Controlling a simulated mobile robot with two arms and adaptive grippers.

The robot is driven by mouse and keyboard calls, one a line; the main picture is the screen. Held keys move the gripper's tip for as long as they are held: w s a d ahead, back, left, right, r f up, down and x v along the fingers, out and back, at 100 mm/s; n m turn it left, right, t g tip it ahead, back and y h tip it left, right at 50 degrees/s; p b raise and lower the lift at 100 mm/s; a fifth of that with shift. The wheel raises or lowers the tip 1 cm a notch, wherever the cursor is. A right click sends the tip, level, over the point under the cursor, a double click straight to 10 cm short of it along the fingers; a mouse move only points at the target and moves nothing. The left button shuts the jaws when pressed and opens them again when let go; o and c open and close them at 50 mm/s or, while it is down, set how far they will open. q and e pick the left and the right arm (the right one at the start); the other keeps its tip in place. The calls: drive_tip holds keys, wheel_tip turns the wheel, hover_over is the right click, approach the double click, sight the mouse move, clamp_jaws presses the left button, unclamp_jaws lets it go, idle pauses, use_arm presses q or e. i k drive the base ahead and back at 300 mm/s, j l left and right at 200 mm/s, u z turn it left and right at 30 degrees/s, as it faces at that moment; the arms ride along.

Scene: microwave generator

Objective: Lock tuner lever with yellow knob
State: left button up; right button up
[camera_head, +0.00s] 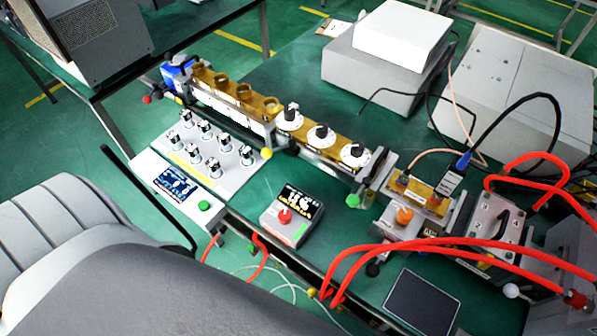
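A small yellow knob (266,153) sits at the front side of the waveguide assembly, beside the left end of the tuner (334,160) with its white dials and black knobs. The lever under the yellow knob is too small to make out clearly, and I cannot tell its angle. A green knob (352,201) sits at the tuner's right end. Neither of my grippers shows in the head view.
A control box with a red button (285,216) stands in front of the tuner. A panel of several knobs (205,150) is to its left. Red hoses (440,245) cross the right side. A grey chair (60,225) stands at the lower left.

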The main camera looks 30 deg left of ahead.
sight(267, 153)
drive_tip(key=u, duration=1.15)
drive_tip(key=k+l, duration=0.1)
drive_tip(key=k, duration=0.1)
